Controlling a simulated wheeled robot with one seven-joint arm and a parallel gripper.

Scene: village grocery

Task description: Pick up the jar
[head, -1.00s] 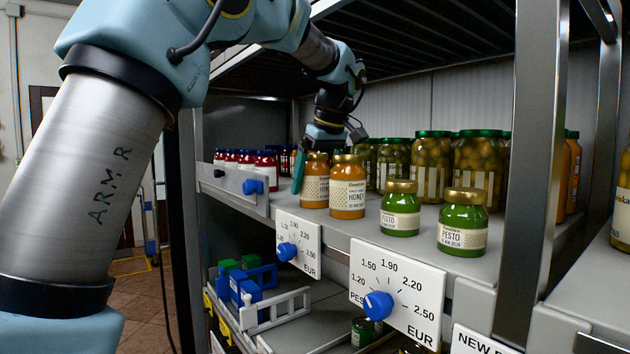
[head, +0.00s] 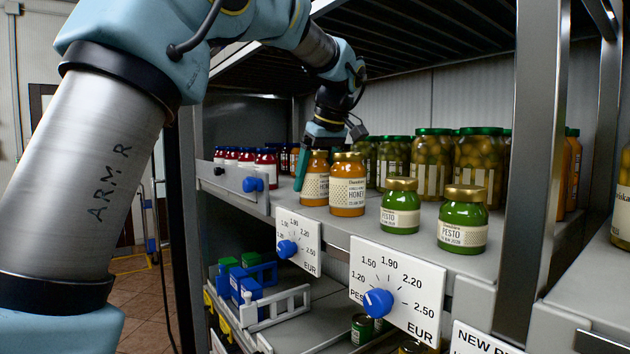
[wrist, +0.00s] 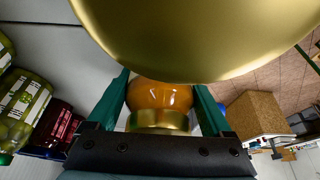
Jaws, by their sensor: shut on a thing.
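My gripper (head: 314,168) reaches down from above onto the left one of two orange honey jars. In the wrist view, its teal fingers stand on either side of that honey jar (wrist: 160,96), whose gold lid lies close to the palm. In the head view, this honey jar (head: 314,188) seems to stand upright at the shelf's front, its lid mostly covered by the gripper. The second honey jar (head: 347,192) stands close beside it on the right, with a gold lid and a cream label. A large gold lid (wrist: 190,35) fills the top of the wrist view.
Two green pesto jars (head: 400,207) stand to the right on the shelf (head: 365,231). Tall jars with green lids (head: 432,165) stand behind. Red jars (head: 266,165) are at the left. Price dials (head: 398,287) line the front edge. An upper shelf hangs overhead.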

